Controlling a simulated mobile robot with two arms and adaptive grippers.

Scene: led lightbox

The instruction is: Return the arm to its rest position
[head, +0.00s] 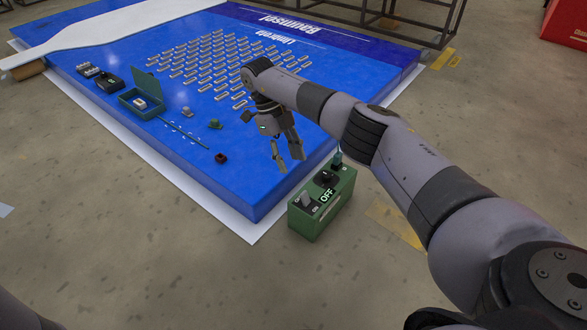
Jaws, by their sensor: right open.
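My right gripper (288,158) hangs from the grey right arm, which reaches in from the lower right. It is open, its fingers pointing down, and nothing shows between them. In the picture it lies over the right edge of the blue lightbox panel (255,185), just up and left of a green switch box (320,205). The switch box stands on the floor with an "OFF" label, a switch lever and a plug on top. My left gripper is not in view; only a dark part of me shows at the lower left corner.
The panel bears rows of small metallic modules (215,65), an open teal case (143,98), a thin teal tool (182,132) and several small parts. A white paddle-shaped piece (100,27) lies at the far left. A metal rack (385,15) stands behind. Floor at lower left is clear.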

